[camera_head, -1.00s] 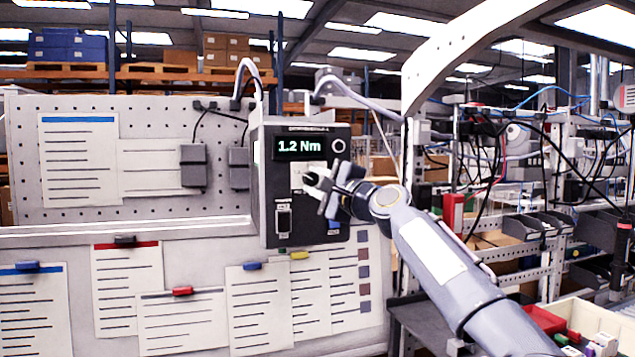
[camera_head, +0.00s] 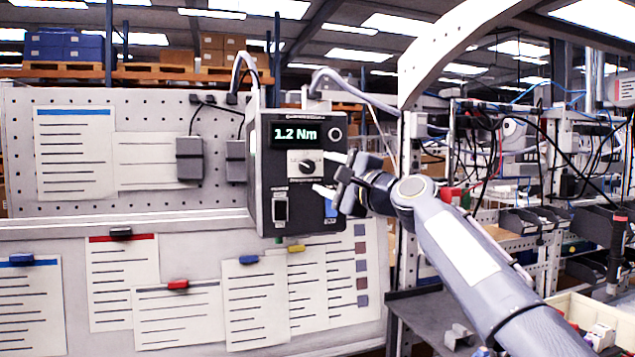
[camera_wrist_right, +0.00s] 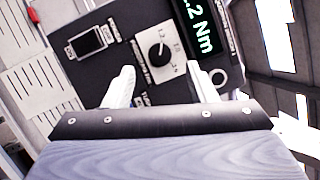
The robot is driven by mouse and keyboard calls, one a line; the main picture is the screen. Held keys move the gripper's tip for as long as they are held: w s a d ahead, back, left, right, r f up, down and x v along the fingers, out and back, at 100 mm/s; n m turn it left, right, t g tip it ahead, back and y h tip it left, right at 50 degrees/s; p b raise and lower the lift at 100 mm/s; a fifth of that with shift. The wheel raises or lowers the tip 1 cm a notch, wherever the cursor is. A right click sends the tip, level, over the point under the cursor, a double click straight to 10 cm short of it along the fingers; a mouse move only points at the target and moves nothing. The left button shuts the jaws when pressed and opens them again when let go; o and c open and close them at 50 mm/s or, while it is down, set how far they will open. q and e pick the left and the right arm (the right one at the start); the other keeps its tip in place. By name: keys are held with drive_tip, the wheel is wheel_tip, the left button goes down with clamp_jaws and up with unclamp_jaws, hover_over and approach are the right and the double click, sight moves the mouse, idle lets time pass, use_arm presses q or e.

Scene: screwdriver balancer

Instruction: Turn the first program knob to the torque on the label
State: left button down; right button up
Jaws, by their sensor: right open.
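A dark control box (camera_head: 262,200) hangs on the pegboard wall, with a display (camera_head: 296,134) reading "1.2 Nm" in green. The knob also shows in the right wrist view (camera_wrist_right: 159,55), ahead of and between the two white fingers. My right gripper (camera_head: 326,174) is open and empty, just right of the knob and apart from it. In the right wrist view my right gripper (camera_wrist_right: 165,82) has its fingers spread wide. My left gripper is not in view.
A switch (camera_head: 280,208) and a blue patch (camera_head: 331,207) sit low on the box, and a round ring (camera_head: 336,133) is at its upper right. Cables rise from the box top. Paper sheets hang around it. A cluttered rack (camera_head: 545,170) stands at right.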

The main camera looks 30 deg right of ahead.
drive_tip(key=shift+s+d+f+b, duration=0.15)
drive_tip(key=shift+s+b, duration=0.1)
drive_tip(key=shift+s, duration=0.45)
drive_tip(key=shift+s+f+b, duration=0.1)
drive_tip(key=shift+s+b, duration=0.1)
drive_tip(key=shift+s, duration=0.5)
